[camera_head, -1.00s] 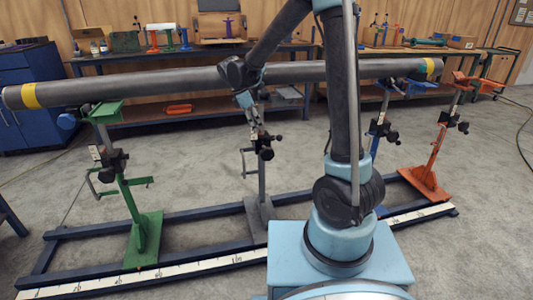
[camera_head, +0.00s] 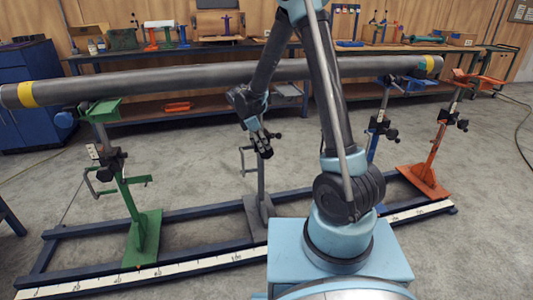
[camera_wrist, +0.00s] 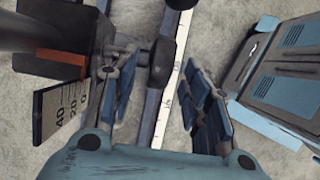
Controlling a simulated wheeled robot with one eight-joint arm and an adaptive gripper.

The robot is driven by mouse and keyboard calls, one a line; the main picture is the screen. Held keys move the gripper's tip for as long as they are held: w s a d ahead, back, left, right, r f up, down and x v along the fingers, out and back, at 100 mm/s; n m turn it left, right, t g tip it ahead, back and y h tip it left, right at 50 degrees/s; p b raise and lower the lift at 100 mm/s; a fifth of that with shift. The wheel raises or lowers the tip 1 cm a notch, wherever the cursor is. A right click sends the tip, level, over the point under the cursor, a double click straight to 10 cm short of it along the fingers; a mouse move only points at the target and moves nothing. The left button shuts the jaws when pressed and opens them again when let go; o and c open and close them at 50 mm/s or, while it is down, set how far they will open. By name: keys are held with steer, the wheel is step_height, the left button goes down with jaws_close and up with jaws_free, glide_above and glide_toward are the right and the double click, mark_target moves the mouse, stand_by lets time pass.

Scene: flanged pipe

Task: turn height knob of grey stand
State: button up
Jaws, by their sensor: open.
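The grey stand (camera_head: 261,185) stands mid-frame on the blue rail frame in the head view. My gripper (camera_head: 267,148) is at its upper part and hides much of its clamp. A dark knob (camera_head: 277,138) shows just right of the fingers. In the wrist view my gripper (camera_wrist: 158,75) is open, with nothing held. A dark knob-like part (camera_wrist: 162,62) on a short shaft lies between and beyond the fingertips. The stand's black clamp block (camera_wrist: 50,62) and a scale plate (camera_wrist: 62,108) are at the left. I cannot tell whether a finger touches the knob.
A long grey pipe (camera_head: 170,80) runs across above the stands. A green stand (camera_head: 143,215) is at left; blue (camera_head: 376,135) and orange (camera_head: 432,155) stands are at right. A white scale strip (camera_head: 190,268) lies along the front rail. Floor between the stands is clear.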

mark_target(266, 152)
steer(key=shift+x, duration=2.7)
steer(key=shift+c, duration=0.5)
jaws_close()
